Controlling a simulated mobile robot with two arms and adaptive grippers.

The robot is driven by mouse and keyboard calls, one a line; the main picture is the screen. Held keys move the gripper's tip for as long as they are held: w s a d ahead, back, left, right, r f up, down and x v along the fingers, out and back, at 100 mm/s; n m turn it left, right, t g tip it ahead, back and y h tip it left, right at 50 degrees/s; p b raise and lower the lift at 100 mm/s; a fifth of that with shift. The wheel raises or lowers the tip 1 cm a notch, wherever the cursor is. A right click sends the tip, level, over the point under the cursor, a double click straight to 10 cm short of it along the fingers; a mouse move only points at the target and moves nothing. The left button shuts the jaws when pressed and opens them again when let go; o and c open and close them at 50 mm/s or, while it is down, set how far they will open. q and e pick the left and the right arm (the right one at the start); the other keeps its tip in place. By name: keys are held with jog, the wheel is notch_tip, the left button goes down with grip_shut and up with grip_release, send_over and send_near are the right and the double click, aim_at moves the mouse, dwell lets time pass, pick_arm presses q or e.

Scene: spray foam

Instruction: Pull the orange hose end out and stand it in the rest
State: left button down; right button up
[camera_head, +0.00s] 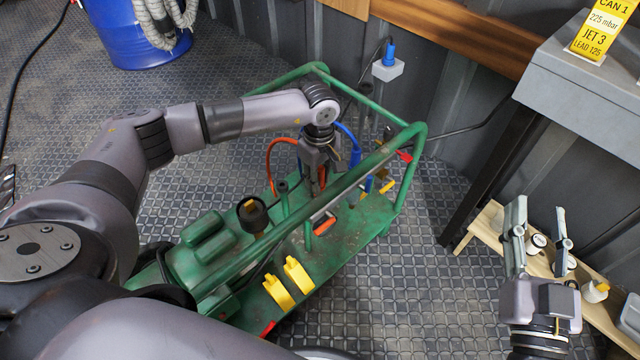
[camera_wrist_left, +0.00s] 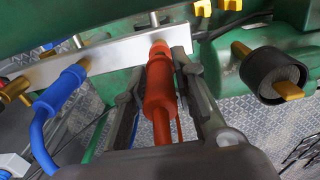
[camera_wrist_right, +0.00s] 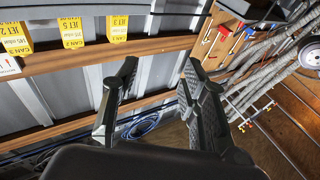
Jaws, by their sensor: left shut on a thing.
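The orange hose end (camera_wrist_left: 160,90) sits between the fingers of my left gripper (camera_wrist_left: 158,72). Its front is at the metal bar (camera_wrist_left: 105,58) on the green machine; I cannot tell how deep it is seated. In the head view, my left gripper (camera_head: 318,176) reaches down inside the green frame, and the orange hose (camera_head: 271,155) loops out beside it. A blue hose end (camera_wrist_left: 66,85) is at the same bar, to the left. My right gripper (camera_head: 540,215) is open and empty, above the wooden rack. I cannot make out the rest for certain.
The green tube frame (camera_head: 350,170) surrounds my left gripper. Yellow clips (camera_head: 300,275) and a black cap (camera_head: 252,214) are on the cart. A wooden rack (camera_head: 590,305) with gauges stands at the right, near a grey bench (camera_head: 590,85). A blue drum (camera_head: 130,35) stands behind.

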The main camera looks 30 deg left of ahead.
aim_at(319, 168)
pick_arm(q)
jog(key=shift+r, duration=0.4)
jog(key=shift+r+p, duration=0.3)
jog(key=shift+p, duration=0.15)
jog(key=shift+r+p, duration=0.5)
jog(key=shift+r, duration=0.25)
pick_arm(e)
notch_tip(319, 168, down, 9)
jog(key=d+g+h, duration=0.1)
jog(key=g, duration=0.4)
jog(key=shift+s+d+h, duration=0.3)
jog(key=shift+s+h, duration=0.05)
jog(key=shift+h, duration=0.05)
jog(key=shift+r, duration=0.15)
